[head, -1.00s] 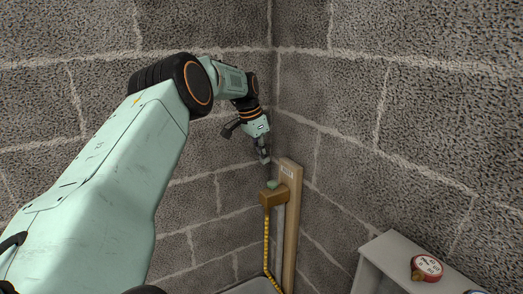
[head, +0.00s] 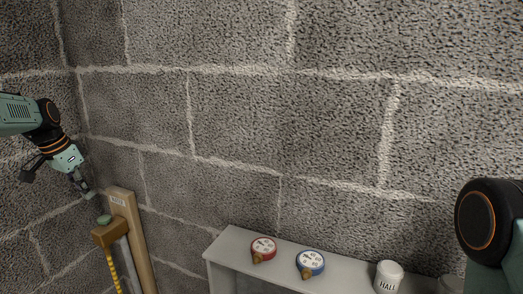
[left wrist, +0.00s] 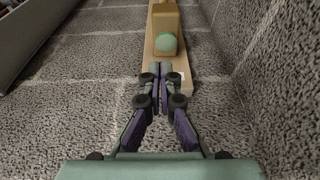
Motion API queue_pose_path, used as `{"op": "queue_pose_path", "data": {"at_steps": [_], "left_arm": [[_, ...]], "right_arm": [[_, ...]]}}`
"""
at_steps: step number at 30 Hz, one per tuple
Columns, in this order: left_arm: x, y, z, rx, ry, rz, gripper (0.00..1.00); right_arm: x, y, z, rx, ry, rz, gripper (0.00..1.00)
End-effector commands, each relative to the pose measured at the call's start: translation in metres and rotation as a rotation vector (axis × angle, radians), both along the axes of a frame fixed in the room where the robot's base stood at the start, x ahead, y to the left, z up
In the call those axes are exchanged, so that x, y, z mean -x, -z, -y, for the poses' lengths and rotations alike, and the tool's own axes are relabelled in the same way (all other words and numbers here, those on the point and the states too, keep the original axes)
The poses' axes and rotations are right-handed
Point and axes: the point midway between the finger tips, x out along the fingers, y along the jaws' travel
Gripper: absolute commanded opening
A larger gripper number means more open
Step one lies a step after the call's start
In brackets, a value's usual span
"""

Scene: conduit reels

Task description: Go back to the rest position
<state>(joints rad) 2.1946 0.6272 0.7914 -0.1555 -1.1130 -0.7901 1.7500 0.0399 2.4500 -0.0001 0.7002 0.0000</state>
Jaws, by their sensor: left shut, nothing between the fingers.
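My left gripper (head: 88,194) is at the left of the head view, pointing down, just above and left of a wooden post's top. In the left wrist view its fingers (left wrist: 160,68) are together with nothing between them. The post (head: 128,225) stands by the wall corner and bears a label too small to read surely. A brown block (head: 108,234) on it carries a green rounded piece (head: 104,219), and both also show beyond the fingertips in the left wrist view. My right gripper is out of view; only part of my right arm shows at the right edge.
A grey shelf (head: 232,251) stands against the block wall. A yellow segmented strip (head: 113,270) hangs below the brown block. The wall above the shelf is bare.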

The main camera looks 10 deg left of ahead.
Motion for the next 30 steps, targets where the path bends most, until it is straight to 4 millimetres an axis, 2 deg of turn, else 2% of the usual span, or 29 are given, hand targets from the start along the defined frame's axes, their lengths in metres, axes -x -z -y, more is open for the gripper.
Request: {"op": "queue_pose_path", "data": {"at_steps": [1, 7, 11, 14, 18, 23, 27, 30], "left_arm": [[-0.002, 0.022, 0.013, 0.001, 0.004, -0.016, 0.0], [-0.005, 0.115, 0.073, 0.002, -0.015, -0.046, 0.0], [0.007, 0.175, 0.113, 0.005, -0.033, -0.068, 0.0], [0.024, 0.219, 0.143, 0.009, -0.05, -0.085, 0.0], [0.058, 0.277, 0.183, 0.013, -0.077, -0.111, 0.0], [0.112, 0.336, 0.225, 0.019, -0.116, -0.145, 0.0], [0.17, 0.377, 0.256, 0.019, -0.152, -0.177, 0.0], [0.218, 0.401, 0.275, 0.016, -0.182, -0.202, 0.0]], "right_arm": [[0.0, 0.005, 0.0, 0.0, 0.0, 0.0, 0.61], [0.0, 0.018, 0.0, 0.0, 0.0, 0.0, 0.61], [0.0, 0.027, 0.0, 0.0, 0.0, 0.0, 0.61], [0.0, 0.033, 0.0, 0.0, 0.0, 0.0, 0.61], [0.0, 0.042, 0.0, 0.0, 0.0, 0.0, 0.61], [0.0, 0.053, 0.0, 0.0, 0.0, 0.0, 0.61], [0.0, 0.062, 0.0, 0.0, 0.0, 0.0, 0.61], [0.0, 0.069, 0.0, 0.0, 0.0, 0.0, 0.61]]}}
